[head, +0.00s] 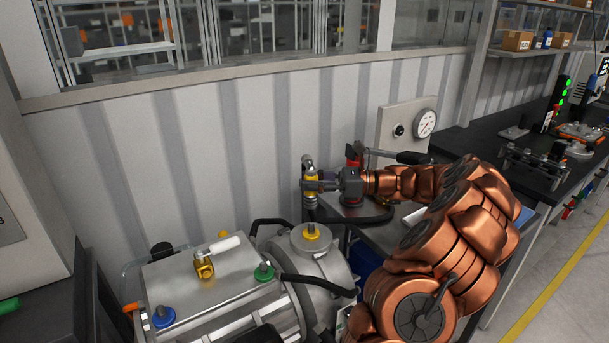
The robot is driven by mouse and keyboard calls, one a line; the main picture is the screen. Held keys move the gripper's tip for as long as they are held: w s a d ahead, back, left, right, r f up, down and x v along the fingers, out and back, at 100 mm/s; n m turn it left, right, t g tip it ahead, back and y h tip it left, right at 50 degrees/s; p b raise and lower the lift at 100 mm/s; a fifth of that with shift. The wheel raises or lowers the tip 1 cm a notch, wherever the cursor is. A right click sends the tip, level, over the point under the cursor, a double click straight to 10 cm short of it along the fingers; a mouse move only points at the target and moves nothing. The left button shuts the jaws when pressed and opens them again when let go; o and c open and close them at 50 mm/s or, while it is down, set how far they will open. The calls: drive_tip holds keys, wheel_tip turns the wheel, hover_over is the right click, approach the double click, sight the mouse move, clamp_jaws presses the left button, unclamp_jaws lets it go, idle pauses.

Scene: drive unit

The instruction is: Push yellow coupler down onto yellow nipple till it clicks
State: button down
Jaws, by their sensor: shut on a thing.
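My gripper (319,185) is shut on the yellow coupler (310,188), which it holds upright from the right side. The coupler has a metal upper part that sticks up above the fingers. The yellow nipple (311,233) stands on the rounded grey end of the drive unit (185,282). The coupler is above the nipple, roughly in line with it in the head view, and a gap shows between them. The exact alignment in depth cannot be told from this one view.
A green port (264,272), a blue port (163,317) and a brass valve (204,267) with a white handle stand on the unit. A dark hose (318,286) runs off its right side. Behind my arm are a gauge panel (405,122) and a black lever (401,156).

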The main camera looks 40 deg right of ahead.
sight(312, 196)
drive_tip(key=shift+f+b, duration=2.25)
drive_tip(key=shift+f, duration=0.15)
drive_tip(key=shift+d+r+p, duration=0.1)
drive_tip(key=shift+p, duration=0.4)
drive_tip(key=shift+s+f+p, duration=0.1)
drive_tip(key=shift+f+p, duration=0.2)
drive_tip(key=shift+f, duration=1.9)
idle(0.4)
drive_tip(key=c, duration=0.7)
unclamp_jaws()
drive_tip(key=v, duration=1.2)
